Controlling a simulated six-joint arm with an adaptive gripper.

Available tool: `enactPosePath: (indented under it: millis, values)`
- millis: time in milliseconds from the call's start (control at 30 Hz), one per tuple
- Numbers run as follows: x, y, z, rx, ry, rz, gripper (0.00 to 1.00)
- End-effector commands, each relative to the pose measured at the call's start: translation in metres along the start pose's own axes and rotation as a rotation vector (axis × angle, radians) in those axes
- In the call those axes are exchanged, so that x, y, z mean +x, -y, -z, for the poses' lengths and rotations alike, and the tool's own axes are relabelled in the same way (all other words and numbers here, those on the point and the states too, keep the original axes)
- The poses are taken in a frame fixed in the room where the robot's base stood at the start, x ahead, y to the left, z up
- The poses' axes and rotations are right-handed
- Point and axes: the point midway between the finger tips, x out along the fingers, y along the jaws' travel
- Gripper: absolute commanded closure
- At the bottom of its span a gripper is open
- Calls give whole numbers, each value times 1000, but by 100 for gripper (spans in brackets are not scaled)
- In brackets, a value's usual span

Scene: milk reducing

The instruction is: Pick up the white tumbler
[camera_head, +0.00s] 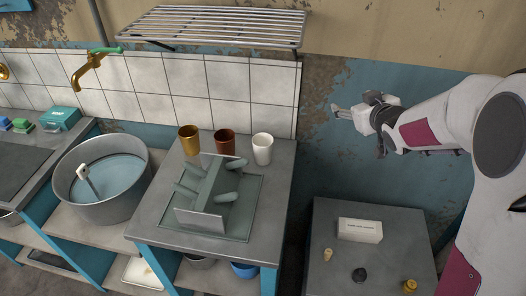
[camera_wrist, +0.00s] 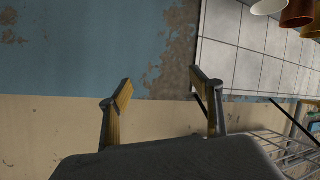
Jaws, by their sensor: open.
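The white tumbler (camera_head: 262,149) stands upright at the back right of the grey counter in the head view, at the right end of a row of cups. In the wrist view the white tumbler (camera_wrist: 268,6) shows only in part at the top right edge. My gripper (camera_head: 342,112) is to the right of the tumbler and apart from it, in front of the blue wall. In the wrist view my gripper (camera_wrist: 164,88) has its two fingers spread wide, with nothing between them.
A brown cup (camera_head: 224,142) and an ochre cup (camera_head: 188,139) stand left of the tumbler. A grey rack (camera_head: 217,193) is in front of them. A wire shelf (camera_head: 213,25) hangs above. A lower table (camera_head: 372,268) at right holds a white box (camera_head: 360,230).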

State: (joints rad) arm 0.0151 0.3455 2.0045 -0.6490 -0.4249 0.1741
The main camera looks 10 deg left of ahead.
Motion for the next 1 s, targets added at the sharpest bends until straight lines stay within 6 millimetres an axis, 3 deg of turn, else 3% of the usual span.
enactPosePath:
  millis: [200,500,1000]
  values:
    - [39,23,-9,-21,-73,84,36]
    - [81,62,-26,-33,-179,216,36]
    - [119,140,-74,5,-349,466,36]
